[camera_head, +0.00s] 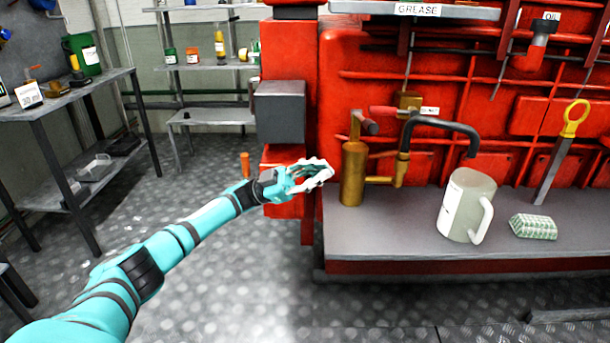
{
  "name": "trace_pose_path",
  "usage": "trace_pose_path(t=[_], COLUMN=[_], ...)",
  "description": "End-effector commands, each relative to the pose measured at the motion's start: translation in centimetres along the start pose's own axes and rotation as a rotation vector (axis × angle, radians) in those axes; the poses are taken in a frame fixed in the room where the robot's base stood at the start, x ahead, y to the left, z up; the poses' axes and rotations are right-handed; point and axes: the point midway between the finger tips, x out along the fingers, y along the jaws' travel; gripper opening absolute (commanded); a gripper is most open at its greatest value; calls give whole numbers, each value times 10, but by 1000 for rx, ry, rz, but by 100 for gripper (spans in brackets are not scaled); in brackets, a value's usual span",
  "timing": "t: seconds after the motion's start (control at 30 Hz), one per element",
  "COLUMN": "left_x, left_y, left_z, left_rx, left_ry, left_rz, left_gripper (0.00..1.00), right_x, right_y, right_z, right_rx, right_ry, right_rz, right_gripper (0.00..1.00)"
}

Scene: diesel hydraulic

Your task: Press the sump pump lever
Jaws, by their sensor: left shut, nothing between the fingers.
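The brass sump pump (353,175) stands upright on the left end of the grey shelf in front of the red engine. A lever with a dark grip (367,126) sits at its top and points to the right. A black curved spout (445,124) rises beside it on a brass pipe and bends down to the right. My left gripper (325,172) is shut and empty, just left of the pump's cylinder and lower than the lever. I cannot tell whether it touches the cylinder. My right gripper is not in view.
A pale measuring jug (462,203) stands under the spout on the grey shelf (385,232). A patterned green-white block (533,226) lies right of it. A yellow-handled dipstick (574,120) leans behind. A grey box (280,112) juts out above my left wrist.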

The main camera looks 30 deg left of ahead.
Motion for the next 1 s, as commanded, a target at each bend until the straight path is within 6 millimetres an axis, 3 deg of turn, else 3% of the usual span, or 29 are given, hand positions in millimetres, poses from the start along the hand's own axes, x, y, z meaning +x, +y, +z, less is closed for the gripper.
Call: trace_pose_path(t=[0.1,0.3,1.0], left_x=[-19,-32,-32], left_y=[0,1,0], left_z=[0,0,-3], left_rx=[0,1,-2], left_ry=[-1,0,-1], left_rz=[-2,0,-2], left_gripper=[0,0,0], right_x=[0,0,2], right_y=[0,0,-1], right_z=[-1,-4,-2], right_rx=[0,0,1], right_ry=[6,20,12], right_rz=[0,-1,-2], right_gripper=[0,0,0])
